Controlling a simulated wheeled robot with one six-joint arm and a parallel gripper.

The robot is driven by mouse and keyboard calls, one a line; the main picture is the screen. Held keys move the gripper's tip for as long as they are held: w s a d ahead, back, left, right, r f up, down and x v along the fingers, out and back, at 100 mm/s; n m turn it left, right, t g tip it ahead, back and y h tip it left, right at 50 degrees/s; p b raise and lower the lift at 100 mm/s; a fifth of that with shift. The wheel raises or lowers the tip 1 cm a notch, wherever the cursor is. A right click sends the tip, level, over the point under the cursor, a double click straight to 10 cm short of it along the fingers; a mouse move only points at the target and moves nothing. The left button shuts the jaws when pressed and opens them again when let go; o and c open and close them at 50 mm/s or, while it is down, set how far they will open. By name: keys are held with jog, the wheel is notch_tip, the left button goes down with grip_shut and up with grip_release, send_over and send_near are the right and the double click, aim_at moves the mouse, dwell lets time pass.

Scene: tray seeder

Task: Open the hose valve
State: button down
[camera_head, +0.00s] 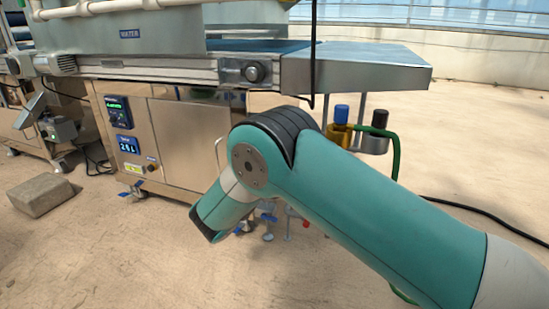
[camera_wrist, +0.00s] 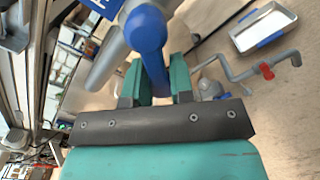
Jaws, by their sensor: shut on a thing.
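In the wrist view a blue lever (camera_wrist: 147,30) with a rounded end runs down between my gripper's teal fingers. My gripper (camera_wrist: 159,75) is shut on this lever's narrow part. A grey pipe (camera_wrist: 106,64) lies beside the lever; I take the lever to be the hose valve's handle, but the valve body is mostly hidden. In the head view my arm hides my gripper and the lever, under the tray seeder (camera_head: 185,130).
A grey pipe with a red handle (camera_wrist: 266,71) and a pale tray with blue edges (camera_wrist: 262,28) lie right in the wrist view. In the head view, a green hose (camera_head: 395,155) hangs by the machine. A grey block (camera_head: 40,195) lies left; foreground floor is clear.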

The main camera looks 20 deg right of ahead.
jog(key=m, duration=0.2)
jog(key=r+m+p, duration=0.1)
jog(key=a+r+m+p, duration=0.1)
jog(key=m, duration=0.1)
jog(key=shift+w+m, duration=0.3)
jog(key=shift+w, duration=0.1)
jog(key=shift+w+a+r+m+p, duration=0.1)
jog(key=shift+r+m+p, duration=0.25)
jog(key=shift+m, duration=0.75)
jog(key=shift+a+r+m+p, duration=0.15)
jog(key=shift+r+m, duration=0.25)
jog(key=shift+m, duration=0.7)
jog(key=shift+d, duration=0.1)
jog(key=c, duration=1)
grip_release()
jog(key=shift+r, duration=0.1)
